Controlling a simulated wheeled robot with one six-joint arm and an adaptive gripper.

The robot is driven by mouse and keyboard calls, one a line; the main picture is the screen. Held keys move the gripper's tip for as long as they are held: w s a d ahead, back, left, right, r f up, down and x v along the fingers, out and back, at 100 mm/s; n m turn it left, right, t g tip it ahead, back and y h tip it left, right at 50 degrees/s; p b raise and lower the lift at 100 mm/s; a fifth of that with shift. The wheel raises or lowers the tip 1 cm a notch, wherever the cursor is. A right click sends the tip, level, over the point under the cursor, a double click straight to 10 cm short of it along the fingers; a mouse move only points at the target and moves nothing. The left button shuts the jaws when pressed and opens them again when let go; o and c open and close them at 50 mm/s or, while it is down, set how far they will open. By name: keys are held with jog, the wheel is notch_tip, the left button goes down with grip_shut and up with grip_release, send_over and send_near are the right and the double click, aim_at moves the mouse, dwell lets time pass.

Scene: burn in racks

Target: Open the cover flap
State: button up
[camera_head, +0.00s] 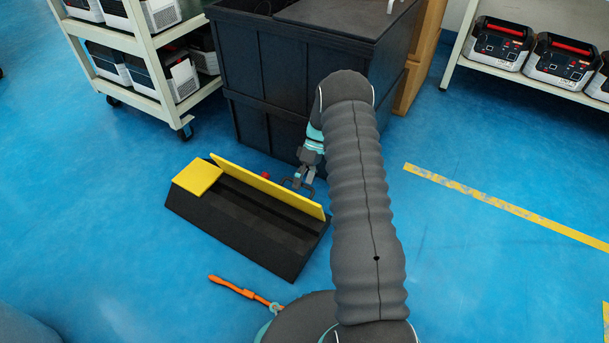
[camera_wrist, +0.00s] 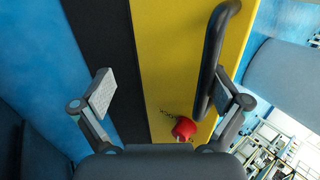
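The cover flap (camera_head: 268,188) is a long yellow panel standing raised along the far edge of a low black box (camera_head: 235,225). In the wrist view its yellow face (camera_wrist: 165,60) fills the middle. A dark bar handle (camera_wrist: 213,60) is on the flap's right part, and a red knob (camera_wrist: 184,128) is below it. My gripper (camera_head: 301,180) is at the far side of the flap, near its right half. In the wrist view my gripper (camera_wrist: 165,92) is open, its fingers wide apart. The handle is close to the right finger; I cannot tell whether they touch.
A smaller yellow panel (camera_head: 197,177) covers the box's left end. A black crate (camera_head: 290,80) stands just behind my gripper. An orange tool (camera_head: 238,288) lies on the floor in front. A shelf cart (camera_head: 150,85) stands at the back left. Blue floor is clear to the right.

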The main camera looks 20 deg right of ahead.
jog(key=shift+d+r+t, duration=0.15)
jog(key=shift+r+t, duration=0.15)
jog(key=shift+r, duration=0.65)
jog(key=c, duration=0.5)
jog(key=shift+s+d+r, duration=0.15)
jog(key=shift+d+r, duration=0.1)
jog(key=shift+r, duration=0.2)
jog(key=shift+c, duration=0.6)
notch_tip(320, 180, up, 10)
